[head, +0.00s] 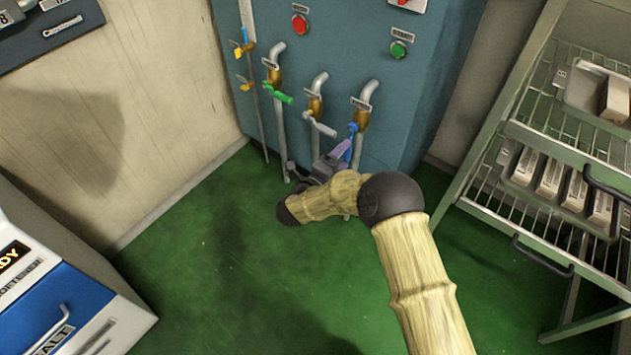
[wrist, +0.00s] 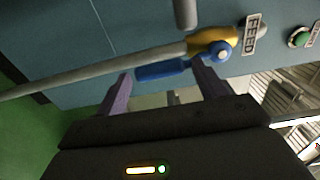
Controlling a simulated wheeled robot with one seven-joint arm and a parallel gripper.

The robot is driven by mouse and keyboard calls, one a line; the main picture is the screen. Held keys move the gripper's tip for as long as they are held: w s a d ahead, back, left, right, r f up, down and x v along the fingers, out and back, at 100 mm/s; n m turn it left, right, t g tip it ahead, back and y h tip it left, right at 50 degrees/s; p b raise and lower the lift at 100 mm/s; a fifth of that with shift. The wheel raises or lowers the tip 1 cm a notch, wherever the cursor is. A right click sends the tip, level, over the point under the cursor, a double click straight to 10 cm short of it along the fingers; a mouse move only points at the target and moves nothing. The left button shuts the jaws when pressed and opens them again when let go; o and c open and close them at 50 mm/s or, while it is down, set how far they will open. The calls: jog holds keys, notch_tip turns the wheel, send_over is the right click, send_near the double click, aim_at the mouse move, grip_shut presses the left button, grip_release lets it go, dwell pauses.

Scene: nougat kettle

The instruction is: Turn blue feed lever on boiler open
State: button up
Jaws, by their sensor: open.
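The blue feed lever (head: 352,130) is on the rightmost brass valve low on the front of the teal boiler (head: 345,40). In the wrist view the blue lever (wrist: 165,69) reaches left from its pivot beside the FEED label (wrist: 250,36), close to and roughly along the grey pipe. My gripper (head: 345,148) is at the lever, low in front of the boiler. In the wrist view my gripper (wrist: 162,78) is open, with its two purple fingers apart and the lever's handle showing across the gap between their tips. Contact with the handle cannot be told.
Left of the feed valve are a grey lever (head: 320,125), a green lever (head: 280,96) and small yellow levers (head: 240,51). A wire rack (head: 540,150) with trays stands right. A blue-and-white unit (head: 70,300) stands front left. The green floor (head: 200,270) between is clear.

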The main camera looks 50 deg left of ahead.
jog(key=p+v, duration=0.4)
jog(key=v, duration=1)
jog(key=shift+s+p, duration=0.25)
jog(key=shift+p, duration=0.05)
